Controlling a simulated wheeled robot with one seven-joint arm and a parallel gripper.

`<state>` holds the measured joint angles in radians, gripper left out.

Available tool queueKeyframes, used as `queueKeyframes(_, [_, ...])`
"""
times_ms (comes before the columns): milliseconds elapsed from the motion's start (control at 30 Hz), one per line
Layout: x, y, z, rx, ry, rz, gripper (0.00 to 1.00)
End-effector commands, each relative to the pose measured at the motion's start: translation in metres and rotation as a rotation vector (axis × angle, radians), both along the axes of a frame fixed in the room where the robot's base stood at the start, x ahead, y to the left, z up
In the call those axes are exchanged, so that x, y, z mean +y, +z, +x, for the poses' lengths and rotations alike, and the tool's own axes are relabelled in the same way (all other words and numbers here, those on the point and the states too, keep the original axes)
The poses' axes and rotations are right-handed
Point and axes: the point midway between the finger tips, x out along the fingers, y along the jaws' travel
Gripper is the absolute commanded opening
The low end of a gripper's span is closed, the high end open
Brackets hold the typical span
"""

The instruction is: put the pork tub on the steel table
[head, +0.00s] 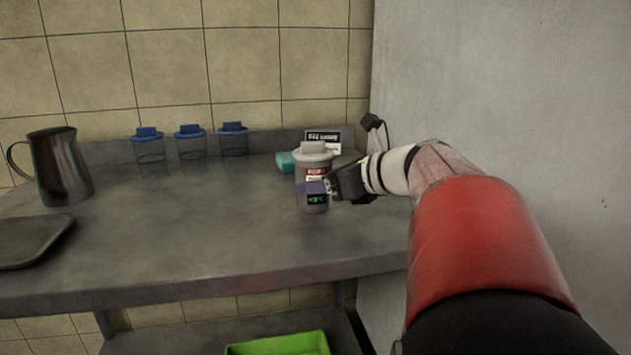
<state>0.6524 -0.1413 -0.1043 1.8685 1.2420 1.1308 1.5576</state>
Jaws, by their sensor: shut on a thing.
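The pork tub (313,168) is a grey lidded tub with a red label and a small dark label with green marks. It is upright at the right part of the steel table (190,235). My gripper (326,187) comes in from the right and is shut on the tub's side at mid-height. The far finger is mostly hidden. I cannot tell whether the tub's base touches the table top.
Several things stand on the table: three clear containers with blue lids (190,142), a metal jug (60,167), a dark tray (30,240), a teal item (285,162) and a small sign (324,138). A green crate (280,345) is below. The table's middle is clear.

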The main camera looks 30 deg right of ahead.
Motion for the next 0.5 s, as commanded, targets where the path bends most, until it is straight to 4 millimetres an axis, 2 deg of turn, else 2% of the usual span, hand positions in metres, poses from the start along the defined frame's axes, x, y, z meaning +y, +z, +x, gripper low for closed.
queueKeyframes(100, [0.0001,-0.0022,0.0000,-0.002,0.000,0.001,0.21])
queueKeyframes(133, [-0.0001,-0.0031,0.0000,0.000,0.000,0.001,0.63])
queueKeyframes(200, [-0.0001,-0.0026,-0.0001,0.000,0.000,0.001,0.72])
queueKeyframes(300, [-0.0001,-0.0025,0.0000,0.000,0.000,0.001,0.82])
queueKeyframes(500, [-0.0001,-0.0024,0.0000,0.000,0.000,0.000,0.82])
